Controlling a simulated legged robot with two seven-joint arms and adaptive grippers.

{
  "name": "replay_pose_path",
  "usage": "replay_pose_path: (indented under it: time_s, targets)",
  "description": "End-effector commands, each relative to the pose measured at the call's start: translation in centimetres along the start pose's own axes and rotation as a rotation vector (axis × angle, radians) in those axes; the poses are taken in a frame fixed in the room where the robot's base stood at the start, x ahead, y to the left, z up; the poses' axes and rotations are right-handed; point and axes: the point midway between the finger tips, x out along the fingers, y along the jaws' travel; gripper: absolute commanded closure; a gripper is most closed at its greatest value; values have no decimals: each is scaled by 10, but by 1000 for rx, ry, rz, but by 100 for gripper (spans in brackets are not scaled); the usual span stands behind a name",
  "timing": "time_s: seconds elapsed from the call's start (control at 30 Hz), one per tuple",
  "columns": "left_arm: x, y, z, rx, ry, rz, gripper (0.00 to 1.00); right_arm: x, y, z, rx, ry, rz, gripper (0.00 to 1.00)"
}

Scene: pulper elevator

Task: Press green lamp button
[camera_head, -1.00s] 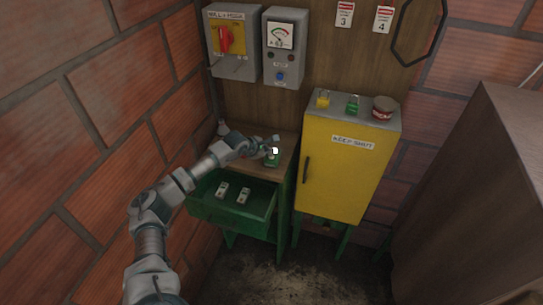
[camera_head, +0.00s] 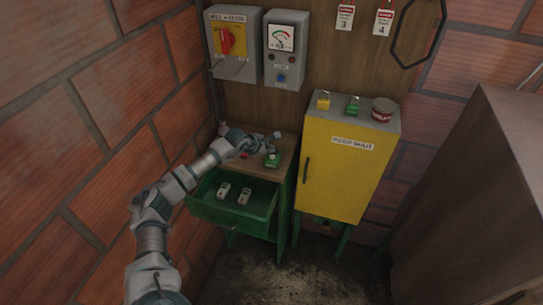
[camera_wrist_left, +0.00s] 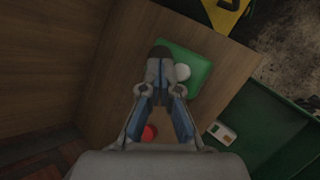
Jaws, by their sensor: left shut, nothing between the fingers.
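The green lamp (camera_head: 272,161) is a green block with a small pale round button on top, standing on the wooden tabletop near its right side. In the left wrist view the green block (camera_wrist_left: 203,69) carries the whitish button (camera_wrist_left: 183,72). My left gripper (camera_head: 277,135) is shut and empty. In the head view it appears just behind and above the lamp. In the wrist view its fingertips (camera_wrist_left: 160,56) overlap the green block's edge, left of the button; I cannot tell whether they touch. My right gripper is out of view.
A red knob (camera_head: 244,155) is on the tabletop (camera_head: 287,150). Below, an open green drawer (camera_head: 207,209) holds two small pale objects. A yellow cabinet (camera_head: 340,180) stands close on the right, with padlocks and a tin on top. Switch boxes (camera_head: 235,45) hang behind; brick wall is left.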

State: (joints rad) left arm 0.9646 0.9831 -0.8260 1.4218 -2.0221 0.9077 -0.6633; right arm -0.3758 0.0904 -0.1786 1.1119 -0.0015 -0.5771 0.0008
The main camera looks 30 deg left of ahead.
Motion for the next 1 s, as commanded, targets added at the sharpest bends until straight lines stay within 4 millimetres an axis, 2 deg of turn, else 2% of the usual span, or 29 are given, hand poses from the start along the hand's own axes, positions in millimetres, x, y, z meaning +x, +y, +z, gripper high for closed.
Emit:
replay_pose_path:
  time_s: [0.53, 1.0]
  targets:
    - [-41, 28, 32, 2, 0, 2, 100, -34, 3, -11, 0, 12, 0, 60]
    - [-41, 30, 30, 0, 0, 1, 100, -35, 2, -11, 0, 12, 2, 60]
